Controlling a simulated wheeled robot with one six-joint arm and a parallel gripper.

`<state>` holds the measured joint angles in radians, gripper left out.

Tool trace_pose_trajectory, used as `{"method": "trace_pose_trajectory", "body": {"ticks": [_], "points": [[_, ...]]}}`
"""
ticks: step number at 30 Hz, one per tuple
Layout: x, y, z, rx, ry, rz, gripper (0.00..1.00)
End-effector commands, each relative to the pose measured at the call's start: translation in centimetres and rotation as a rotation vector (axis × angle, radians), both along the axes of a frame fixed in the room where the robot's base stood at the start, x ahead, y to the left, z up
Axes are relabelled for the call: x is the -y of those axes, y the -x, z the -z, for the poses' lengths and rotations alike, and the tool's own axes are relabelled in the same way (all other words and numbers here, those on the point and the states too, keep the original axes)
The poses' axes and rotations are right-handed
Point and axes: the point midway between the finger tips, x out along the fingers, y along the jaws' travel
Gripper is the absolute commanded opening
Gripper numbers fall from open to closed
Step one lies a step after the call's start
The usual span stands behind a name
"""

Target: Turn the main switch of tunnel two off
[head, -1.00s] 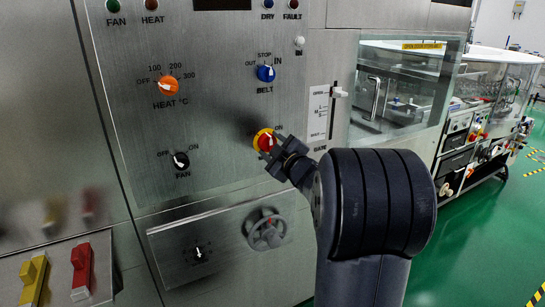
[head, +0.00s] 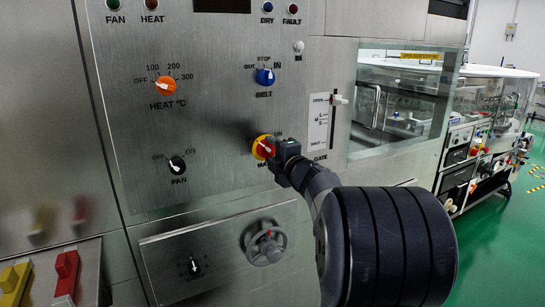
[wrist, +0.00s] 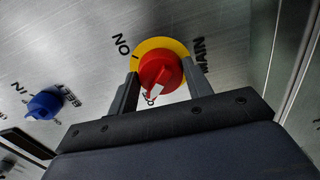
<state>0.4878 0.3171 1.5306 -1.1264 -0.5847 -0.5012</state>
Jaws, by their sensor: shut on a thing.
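The main switch (head: 262,148) is a red knob with a white pointer on a yellow disc, low on the right of the steel panel. My gripper (head: 273,151) reaches it from the lower right and is shut on it. In the wrist view, a finger stands on each side of the red knob (wrist: 160,76). Its white pointer is aimed toward the lower left, at a mostly hidden label, away from the ON mark (wrist: 122,45). In the head view the pointer tilts to the upper left. My gripper hides part of the MAIN label in the head view.
The blue belt knob (head: 265,76) is above the switch, the orange heat knob (head: 165,85) is at upper left, and the black fan knob (head: 177,165) is at left. A gate slider (head: 338,100) is to the right. A handwheel (head: 265,245) is below.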

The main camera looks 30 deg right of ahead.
Motion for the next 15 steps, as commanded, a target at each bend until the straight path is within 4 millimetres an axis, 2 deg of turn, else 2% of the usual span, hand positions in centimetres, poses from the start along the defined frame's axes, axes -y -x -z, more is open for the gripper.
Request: {"method": "trace_pose_trajectory", "body": {"ticks": [15], "points": [[-0.04,-0.01,0.06,-0.001,0.035,-0.001,0.25]]}}
